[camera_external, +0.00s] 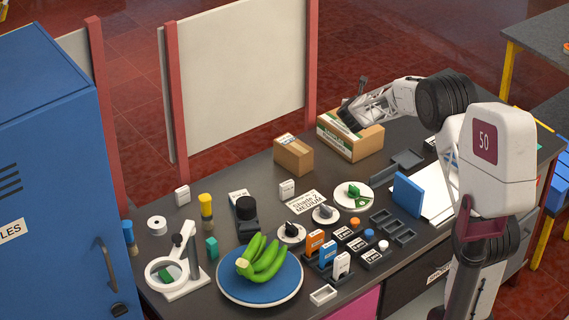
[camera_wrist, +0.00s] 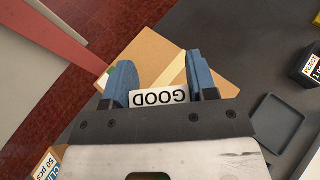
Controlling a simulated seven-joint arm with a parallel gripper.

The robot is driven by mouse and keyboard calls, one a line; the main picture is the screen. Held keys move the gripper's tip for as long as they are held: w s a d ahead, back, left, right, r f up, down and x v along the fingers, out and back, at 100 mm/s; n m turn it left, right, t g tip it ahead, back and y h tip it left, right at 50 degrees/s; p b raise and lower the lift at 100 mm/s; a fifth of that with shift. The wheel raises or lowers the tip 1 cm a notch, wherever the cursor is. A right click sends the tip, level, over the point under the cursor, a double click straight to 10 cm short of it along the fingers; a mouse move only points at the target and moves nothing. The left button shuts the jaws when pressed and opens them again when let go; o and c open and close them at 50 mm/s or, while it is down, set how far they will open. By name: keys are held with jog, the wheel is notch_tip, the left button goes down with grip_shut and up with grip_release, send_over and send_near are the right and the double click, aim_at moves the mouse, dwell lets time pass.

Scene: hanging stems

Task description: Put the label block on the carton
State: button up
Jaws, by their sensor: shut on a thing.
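My gripper (camera_wrist: 160,88) is shut on a white label block (camera_wrist: 160,97). The block carries the word GOOD, upside down in the wrist view, and sits between the two blue fingers. Beyond it is a brown carton (camera_wrist: 150,55) with a pale tape strip across its top. In the external view my gripper (camera_external: 350,118) is over the larger carton (camera_external: 365,148) at the back of the bench. The block cannot be made out there. I cannot tell whether the block touches the carton.
A smaller carton (camera_external: 293,156) stands left of the larger one. A dark shallow tray (camera_wrist: 277,118) and a black labelled box (camera_wrist: 306,65) lie to the right in the wrist view. A blue upright panel (camera_external: 408,194) and a banana plate (camera_external: 232,290) stand nearer the front.

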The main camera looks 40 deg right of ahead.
jog(key=shift+w+d+f, duration=0.1)
jog(key=shift+w+d, duration=0.15)
jog(key=shift+w, duration=0.4)
jog(key=shift+w+d+f, duration=0.1)
jog(key=shift+w+d, duration=0.2)
jog(key=shift+w, duration=0.3)
jog(key=shift+w+d, duration=0.25)
jog(key=shift+w, duration=0.4)
jog(key=shift+f, duration=1.75)
jog(key=shift+f, duration=0.15)
jog(key=o, duration=0.9)
